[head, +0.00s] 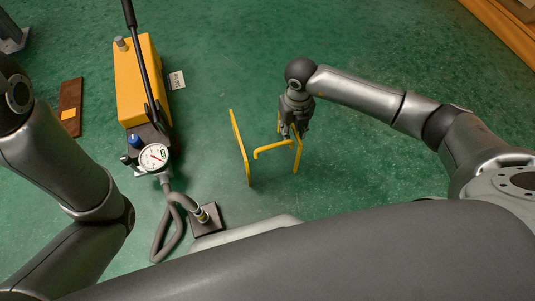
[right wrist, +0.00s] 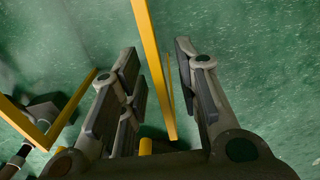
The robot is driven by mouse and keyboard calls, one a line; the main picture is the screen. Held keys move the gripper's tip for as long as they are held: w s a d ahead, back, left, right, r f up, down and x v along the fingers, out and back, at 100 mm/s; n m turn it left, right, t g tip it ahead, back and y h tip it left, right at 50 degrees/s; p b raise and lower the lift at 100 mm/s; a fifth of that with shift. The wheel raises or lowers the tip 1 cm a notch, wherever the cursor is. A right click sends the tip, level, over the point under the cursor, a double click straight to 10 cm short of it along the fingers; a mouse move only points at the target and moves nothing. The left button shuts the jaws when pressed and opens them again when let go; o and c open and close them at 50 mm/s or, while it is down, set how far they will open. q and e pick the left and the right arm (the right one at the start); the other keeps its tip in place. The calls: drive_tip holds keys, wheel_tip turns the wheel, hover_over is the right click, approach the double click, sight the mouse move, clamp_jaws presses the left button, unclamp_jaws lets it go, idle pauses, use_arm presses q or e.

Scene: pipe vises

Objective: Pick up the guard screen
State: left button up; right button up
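The guard screen (head: 240,148) stands on the green floor in the middle of the head view. It shows as a yellow frame with two upright sides and a yellow bar between them; any clear panel is hard to make out. My right gripper (head: 291,130) is at the frame's right side, pointing down. In the right wrist view a yellow bar of the guard screen (right wrist: 155,70) runs between the fingers of my right gripper (right wrist: 157,56). Gaps show beside the bar, so the fingers look open around it. My left gripper is out of view.
A yellow pump unit (head: 130,85) with a black lever and a pressure gauge (head: 153,157) stands left of the screen. Its grey hose (head: 170,228) runs to a dark block (head: 209,220). A brown board (head: 70,107) lies at left. Floor beyond the screen is clear.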

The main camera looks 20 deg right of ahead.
sight(292, 137)
wheel_tip(292, 137, down, 3)
drive_tip(key=shift+d+r+b, duration=0.1)
drive_tip(key=shift+r+b, duration=0.1)
drive_tip(key=shift+b, duration=0.75)
drive_tip(key=shift+f+b, duration=0.5)
drive_tip(key=shift+f, duration=0.2)
clamp_jaws()
drive_tip(key=shift+r, duration=0.15)
